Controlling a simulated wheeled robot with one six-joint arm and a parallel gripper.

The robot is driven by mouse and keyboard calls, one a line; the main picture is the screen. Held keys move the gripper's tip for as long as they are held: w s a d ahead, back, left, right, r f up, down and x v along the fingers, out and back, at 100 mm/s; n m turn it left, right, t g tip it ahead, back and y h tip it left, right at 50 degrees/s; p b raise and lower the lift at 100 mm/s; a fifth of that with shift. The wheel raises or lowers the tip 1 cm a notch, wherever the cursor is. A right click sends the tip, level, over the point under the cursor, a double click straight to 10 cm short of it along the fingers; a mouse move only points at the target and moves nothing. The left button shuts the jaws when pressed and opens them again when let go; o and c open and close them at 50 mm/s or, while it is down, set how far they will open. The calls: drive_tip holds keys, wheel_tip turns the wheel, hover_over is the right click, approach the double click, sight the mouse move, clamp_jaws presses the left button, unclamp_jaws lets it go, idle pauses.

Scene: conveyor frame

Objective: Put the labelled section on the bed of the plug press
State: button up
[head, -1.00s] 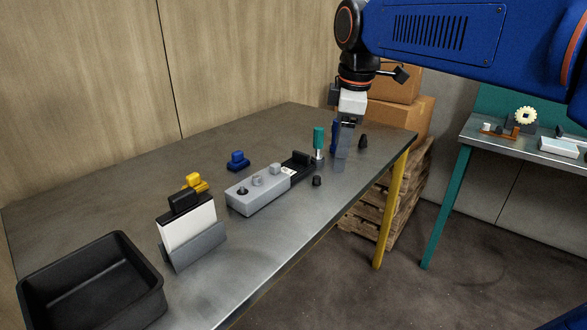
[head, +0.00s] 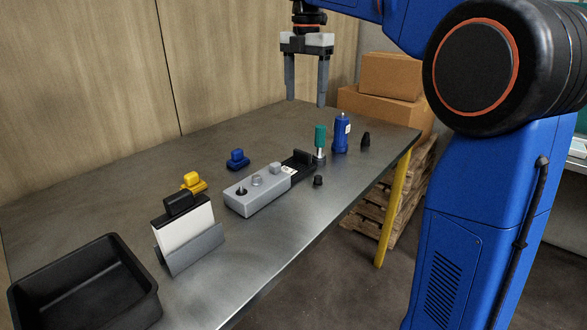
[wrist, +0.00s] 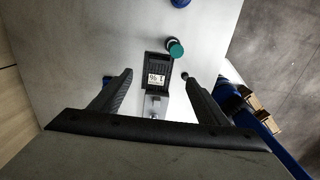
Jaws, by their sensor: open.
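A blue cylinder (head: 341,134) with a white label stands upright near the table's far right end; part of it shows at the top of the wrist view (wrist: 180,3). I take it for the labelled section, but a white label also shows on the black part. A long grey block (head: 257,193) with several knobs has a black part (head: 301,160) at its far end; this may be the press and bed. The black part shows in the wrist view (wrist: 158,68). My gripper (head: 306,101) is open and empty, above the table's back; its fingers spread in the wrist view (wrist: 159,75).
A green-topped tool (head: 320,140) stands between the black part and the cylinder. Small black pieces (head: 318,181) (head: 365,139) are nearby. Blue (head: 237,159) and yellow (head: 193,182) blocks, a white panel in a grey holder (head: 195,248) and a black bin (head: 85,285) lie nearer.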

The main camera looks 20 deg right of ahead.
hover_over(302, 152)
wheel_tip(302, 152, down, 10)
drive_tip(key=shift+w+f, duration=0.1)
drive_tip(key=shift+f, duration=2.65)
drive_tip(key=c, duration=1.7)
drive_tip(key=shift+o, duration=0.2)
drive_tip(key=shift+r, duration=0.15)
